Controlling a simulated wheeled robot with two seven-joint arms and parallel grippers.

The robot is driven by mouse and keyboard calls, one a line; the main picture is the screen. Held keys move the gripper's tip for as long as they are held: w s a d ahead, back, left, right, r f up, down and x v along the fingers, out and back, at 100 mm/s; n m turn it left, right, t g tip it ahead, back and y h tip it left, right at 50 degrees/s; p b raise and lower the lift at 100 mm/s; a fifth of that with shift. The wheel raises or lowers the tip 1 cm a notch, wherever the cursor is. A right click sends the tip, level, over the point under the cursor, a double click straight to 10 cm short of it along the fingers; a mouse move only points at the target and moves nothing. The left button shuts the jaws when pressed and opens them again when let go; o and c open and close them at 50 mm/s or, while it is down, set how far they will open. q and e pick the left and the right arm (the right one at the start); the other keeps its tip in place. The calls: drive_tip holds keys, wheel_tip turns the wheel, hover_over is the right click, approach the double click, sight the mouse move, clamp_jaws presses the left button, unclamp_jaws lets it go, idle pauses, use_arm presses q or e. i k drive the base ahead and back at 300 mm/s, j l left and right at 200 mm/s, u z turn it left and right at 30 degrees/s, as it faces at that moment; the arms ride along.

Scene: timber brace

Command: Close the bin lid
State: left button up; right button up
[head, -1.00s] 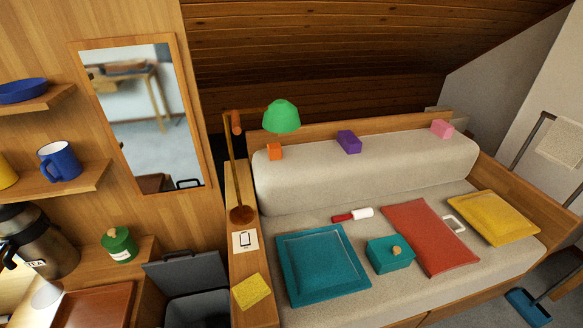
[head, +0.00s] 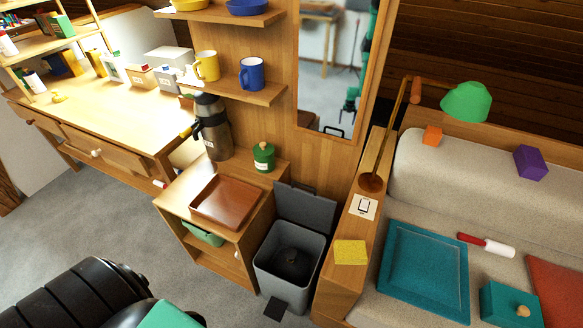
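The grey bin (head: 282,285) stands on the floor between the wooden cabinet and the sofa's wooden arm. Its lid (head: 305,206) is open, tilted up and back against the wooden wall behind. The inside of the bin is dark, with a dark round shape at the bottom. A black pedal (head: 275,310) sticks out at the bin's front foot. A black and teal part of my own body shows at the bottom left. Neither of my grippers can be made out at the scene.
The cabinet (head: 252,210) left of the bin carries a brown tray (head: 227,200), a dark flask (head: 213,128) and a green jar (head: 264,157). The sofa arm (head: 338,285) with a yellow cloth (head: 350,252) borders the bin's right. Grey floor (head: 120,215) is open at left.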

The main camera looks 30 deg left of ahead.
sight(303, 206)
drive_tip(key=j+u, duration=0.2)
drive_tip(key=u, duration=0.55)
drive_tip(key=i+j+z, duration=0.2)
drive_tip(key=j+z, duration=0.15)
drive_tip(key=j, duration=0.15)
